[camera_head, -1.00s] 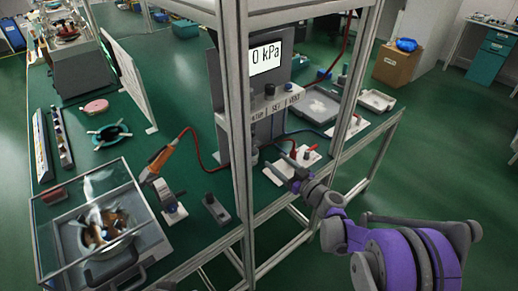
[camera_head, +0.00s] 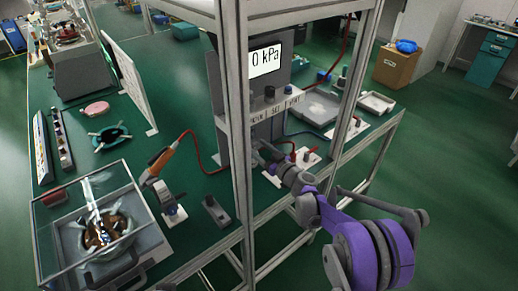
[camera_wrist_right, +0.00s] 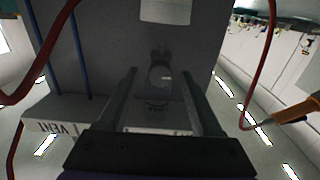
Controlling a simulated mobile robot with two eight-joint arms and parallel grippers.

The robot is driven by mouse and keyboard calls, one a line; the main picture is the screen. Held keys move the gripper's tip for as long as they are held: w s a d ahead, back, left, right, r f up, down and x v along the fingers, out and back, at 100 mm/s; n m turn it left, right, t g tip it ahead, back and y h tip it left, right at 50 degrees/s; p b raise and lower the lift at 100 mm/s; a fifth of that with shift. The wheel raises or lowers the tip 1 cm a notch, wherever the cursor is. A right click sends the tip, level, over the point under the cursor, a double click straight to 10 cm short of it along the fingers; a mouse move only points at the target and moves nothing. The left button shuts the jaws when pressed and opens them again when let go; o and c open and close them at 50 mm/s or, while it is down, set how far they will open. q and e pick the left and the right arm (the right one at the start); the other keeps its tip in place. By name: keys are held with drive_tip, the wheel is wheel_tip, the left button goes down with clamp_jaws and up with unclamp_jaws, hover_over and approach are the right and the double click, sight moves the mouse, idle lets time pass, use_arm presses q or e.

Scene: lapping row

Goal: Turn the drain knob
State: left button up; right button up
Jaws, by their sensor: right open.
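A grey pressure unit with a display reading 0 kPa (camera_head: 265,60) stands on the green bench behind a frame post. In the right wrist view, a round grey knob (camera_wrist_right: 160,76) projects from the unit's grey face. It looks like the drain knob; the small label below it is not legible. My right gripper (camera_wrist_right: 162,92) is open, with one finger on each side of the knob. I cannot tell whether the fingers touch it. In the head view my right gripper (camera_head: 261,152) is close below the unit's labelled ledge, where the knob is hidden. My left gripper is not in view.
Metal frame posts (camera_head: 240,130) stand between the head camera and the unit. An orange-handled tool (camera_head: 160,163) with a red cable lies to the left. A clear-lidded box (camera_head: 150,243) is at the front left. White plates with red parts (camera_head: 306,157) are to the right.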

clamp_jaws()
drive_tip(key=shift+m, duration=0.4)
drive_tip(key=m, duration=0.5)
drive_tip(key=shift+m, duration=0.7)
unclamp_jaws()
drive_tip(key=shift+d, duration=0.15)
